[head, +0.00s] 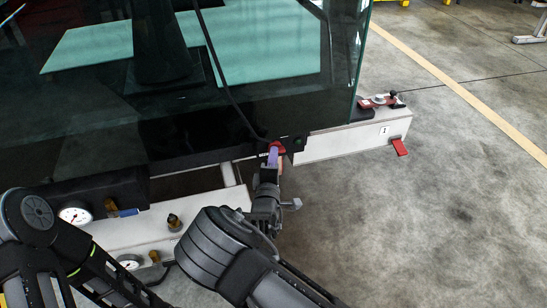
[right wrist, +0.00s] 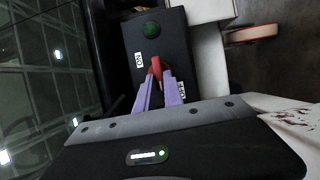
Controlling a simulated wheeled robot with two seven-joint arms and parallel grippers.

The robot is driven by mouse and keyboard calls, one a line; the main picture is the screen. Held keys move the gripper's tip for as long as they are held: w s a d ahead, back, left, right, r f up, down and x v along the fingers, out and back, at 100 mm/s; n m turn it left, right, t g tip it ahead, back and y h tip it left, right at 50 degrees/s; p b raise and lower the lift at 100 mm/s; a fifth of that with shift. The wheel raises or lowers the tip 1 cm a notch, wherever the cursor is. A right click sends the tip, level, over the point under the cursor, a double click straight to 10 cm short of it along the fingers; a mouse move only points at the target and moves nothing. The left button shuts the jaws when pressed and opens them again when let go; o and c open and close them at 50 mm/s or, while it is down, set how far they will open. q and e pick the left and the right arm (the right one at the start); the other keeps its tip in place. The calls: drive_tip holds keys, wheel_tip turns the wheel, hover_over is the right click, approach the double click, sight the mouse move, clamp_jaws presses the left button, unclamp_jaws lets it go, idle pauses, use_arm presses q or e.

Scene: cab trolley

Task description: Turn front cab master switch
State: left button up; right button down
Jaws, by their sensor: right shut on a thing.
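The front cab master switch is a red handle (right wrist: 156,68) on a black box (right wrist: 158,45) with small white labels and a dark green round button (right wrist: 151,28). In the head view the red switch (head: 276,146) sits at the lower edge of the glass cab. My right gripper (head: 272,158) reaches up to it from below. In the right wrist view its purple fingers (right wrist: 159,80) close on the red handle from both sides. The fingers cover part of the handle. Part of my left arm shows at the lower left of the head view, but its gripper is out of frame.
The glass cab (head: 260,80) fills the upper left. Gauges (head: 75,215) and small valves sit on the lower left.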

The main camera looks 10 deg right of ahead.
drive_tip(key=c, duration=1.5)
unclamp_jaws()
drive_tip(key=shift+o, duration=0.2)
drive_tip(key=p+v, duration=0.2)
drive_tip(key=v, duration=0.6)
drive_tip(key=shift+w+f, duration=0.1)
